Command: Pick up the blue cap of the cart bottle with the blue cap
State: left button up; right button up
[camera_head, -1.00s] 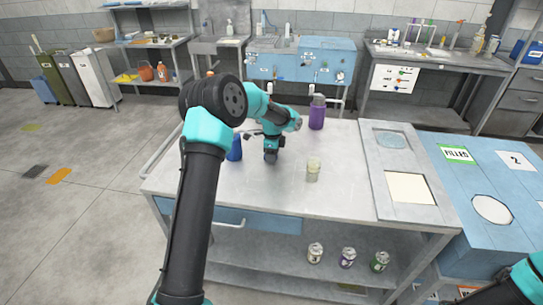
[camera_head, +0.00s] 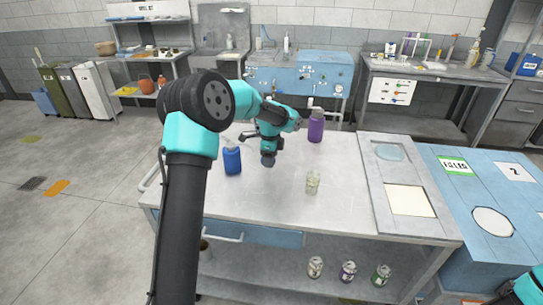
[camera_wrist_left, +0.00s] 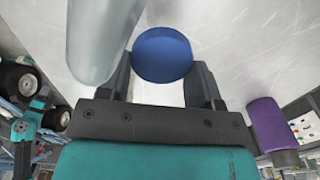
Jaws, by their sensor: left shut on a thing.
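My left gripper (camera_head: 268,160) is over the middle of the cart top in the head view. In the left wrist view its two dark fingers are shut on a round blue cap (camera_wrist_left: 162,55). The cap is not clearly visible in the head view. A blue bottle (camera_head: 232,161) stands upright on the cart to the left of the gripper, apart from it; its top is hard to make out. A blurred grey rounded thing (camera_wrist_left: 105,40) lies close to the camera beside the cap in the wrist view; I cannot tell what it is. My right gripper is not in view.
A purple bottle (camera_head: 316,126) stands behind on the cart (camera_head: 300,207); it also shows in the wrist view (camera_wrist_left: 267,122). A pale clear bottle (camera_head: 312,182) stands right of the gripper. Several cans (camera_head: 348,271) sit on the lower shelf. The cart's front middle is clear.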

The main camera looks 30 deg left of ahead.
pick_arm(q)
jog(key=s+d, duration=0.1)
jog(key=s, duration=0.3)
jog(key=s+d, duration=0.2)
jog(key=s, duration=0.3)
jog(key=s+d, duration=0.2)
jog(key=s, duration=0.3)
jog(key=shift+d, duration=0.15)
